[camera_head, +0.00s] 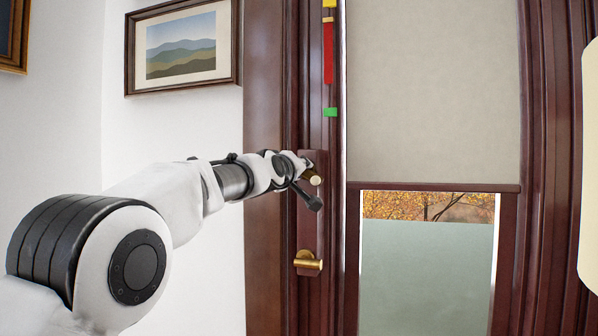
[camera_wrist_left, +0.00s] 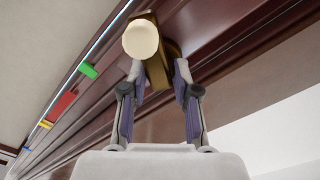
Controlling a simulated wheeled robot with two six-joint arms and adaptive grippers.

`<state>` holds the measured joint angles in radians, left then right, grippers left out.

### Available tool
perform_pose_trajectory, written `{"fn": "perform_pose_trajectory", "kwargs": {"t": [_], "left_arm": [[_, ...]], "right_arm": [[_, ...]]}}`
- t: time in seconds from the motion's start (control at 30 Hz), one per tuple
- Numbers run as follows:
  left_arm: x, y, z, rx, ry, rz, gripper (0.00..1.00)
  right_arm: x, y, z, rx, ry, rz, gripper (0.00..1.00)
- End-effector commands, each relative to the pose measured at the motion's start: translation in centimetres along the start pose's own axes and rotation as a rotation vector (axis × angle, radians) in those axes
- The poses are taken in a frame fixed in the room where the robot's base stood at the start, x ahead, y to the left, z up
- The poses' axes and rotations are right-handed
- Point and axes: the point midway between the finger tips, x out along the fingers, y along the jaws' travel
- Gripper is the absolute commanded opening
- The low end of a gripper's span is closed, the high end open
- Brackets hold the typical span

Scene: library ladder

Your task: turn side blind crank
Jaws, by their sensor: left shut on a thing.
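The side blind crank has a brass arm (camera_wrist_left: 157,75) and a round cream knob (camera_wrist_left: 140,40), both near in the left wrist view. In the head view the knob (camera_head: 316,181) shows by the dark wood frame, at the end of my left arm. My left gripper (camera_wrist_left: 158,72) is shut on the crank, with one finger on each side of the brass arm. In the head view the gripper (camera_head: 306,171) is partly hidden by my own wrist. The beige blind (camera_head: 433,90) hangs over the upper window, its bottom bar (camera_head: 433,187) level. My right gripper is not in view.
A brass handle (camera_head: 308,262) sits on the frame below the crank. Green (camera_head: 330,112) and red (camera_head: 328,50) markers lie along the frame above it. Below the blind is window glass (camera_head: 428,270). A framed landscape picture (camera_head: 181,46) hangs at the upper left.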

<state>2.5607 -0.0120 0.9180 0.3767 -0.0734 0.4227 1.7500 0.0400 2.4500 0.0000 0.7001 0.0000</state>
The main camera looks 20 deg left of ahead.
Motion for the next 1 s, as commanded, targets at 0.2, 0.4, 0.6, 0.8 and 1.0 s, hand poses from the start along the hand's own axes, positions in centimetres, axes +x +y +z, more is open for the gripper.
{"fn": "perform_pose_trajectory", "kwargs": {"t": [0.2,0.4,0.6,0.8,1.0], "left_arm": [[0.16,-0.39,0.69,0.002,-0.013,-0.008,0.00],[0.14,-0.36,0.61,0.001,-0.012,-0.007,0.55],[0.09,-0.23,0.35,0.000,-0.007,-0.005,0.55],[0.06,-0.16,0.23,0.000,-0.005,-0.003,0.55],[0.05,-0.06,0.11,-0.123,-0.004,-0.004,0.55]], "right_arm": [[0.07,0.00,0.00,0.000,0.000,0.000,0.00],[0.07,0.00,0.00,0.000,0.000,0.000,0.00],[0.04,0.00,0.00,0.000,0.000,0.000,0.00],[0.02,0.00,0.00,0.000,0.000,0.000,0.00],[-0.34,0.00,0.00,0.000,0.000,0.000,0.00]]}}
